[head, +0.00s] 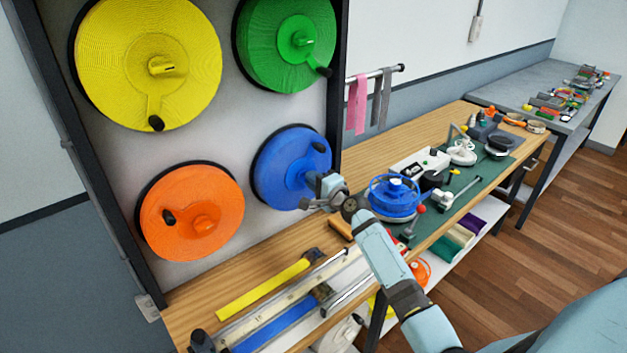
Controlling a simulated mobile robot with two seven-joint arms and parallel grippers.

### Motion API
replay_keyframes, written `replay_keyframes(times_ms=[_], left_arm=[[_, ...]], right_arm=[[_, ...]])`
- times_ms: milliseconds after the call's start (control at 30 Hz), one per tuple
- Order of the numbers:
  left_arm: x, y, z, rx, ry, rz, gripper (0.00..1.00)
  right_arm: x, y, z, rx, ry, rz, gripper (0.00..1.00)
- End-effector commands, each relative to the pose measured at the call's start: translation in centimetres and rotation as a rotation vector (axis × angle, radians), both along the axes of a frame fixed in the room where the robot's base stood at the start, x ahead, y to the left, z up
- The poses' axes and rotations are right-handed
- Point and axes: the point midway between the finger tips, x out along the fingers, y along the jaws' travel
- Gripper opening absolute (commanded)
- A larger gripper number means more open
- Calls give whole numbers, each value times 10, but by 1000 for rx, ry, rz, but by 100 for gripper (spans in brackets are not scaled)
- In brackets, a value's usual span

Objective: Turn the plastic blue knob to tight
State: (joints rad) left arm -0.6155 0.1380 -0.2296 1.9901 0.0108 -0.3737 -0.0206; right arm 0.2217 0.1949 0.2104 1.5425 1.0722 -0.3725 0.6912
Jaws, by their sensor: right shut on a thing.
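The blue strap reel (272,178) hangs at the lower right of the wall panel. The blue knob (297,177) sits at the middle of its face, and a crank arm with a small dark blue handle (318,147) points up and right. My right gripper (313,183) reaches in from the right and is shut at the knob, whose right side it partly hides. The exact finger contact is too small to see clearly. My left gripper is not in view.
Yellow (120,75), green (270,45) and orange (180,225) reels share the panel. Below, the wooden bench (200,308) carries a yellow strap (262,290) and a blue strap. A blue spool (393,200) and several tools lie under and beyond my right arm.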

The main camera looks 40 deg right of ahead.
Motion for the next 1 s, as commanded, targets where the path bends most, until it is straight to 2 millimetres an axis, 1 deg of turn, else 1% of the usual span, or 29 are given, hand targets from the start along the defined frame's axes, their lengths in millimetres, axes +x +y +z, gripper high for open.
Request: replay_keyframes(times_ms=[67, 100, 167, 200, 500, 633, 767, 1000], left_arm=[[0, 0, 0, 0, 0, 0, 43], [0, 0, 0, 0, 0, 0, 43], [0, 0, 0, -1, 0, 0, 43], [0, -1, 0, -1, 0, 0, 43], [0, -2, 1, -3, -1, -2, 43], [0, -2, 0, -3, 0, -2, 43], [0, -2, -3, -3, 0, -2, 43], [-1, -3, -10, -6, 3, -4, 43]], right_arm=[[0, 0, 1, 2, -2, -1, 0], [0, 0, 1, 2, -2, -1, 15], [0, 0, 1, 2, -2, -1, 29], [0, 0, 1, 2, -2, 0, 38], [-1, 0, 0, 0, 0, 0, 38], [-13, -1, -1, 0, 1, 0, 38], [-38, -3, -2, 0, 1, 0, 38], [-94, -7, -3, -2, 1, -1, 38]])
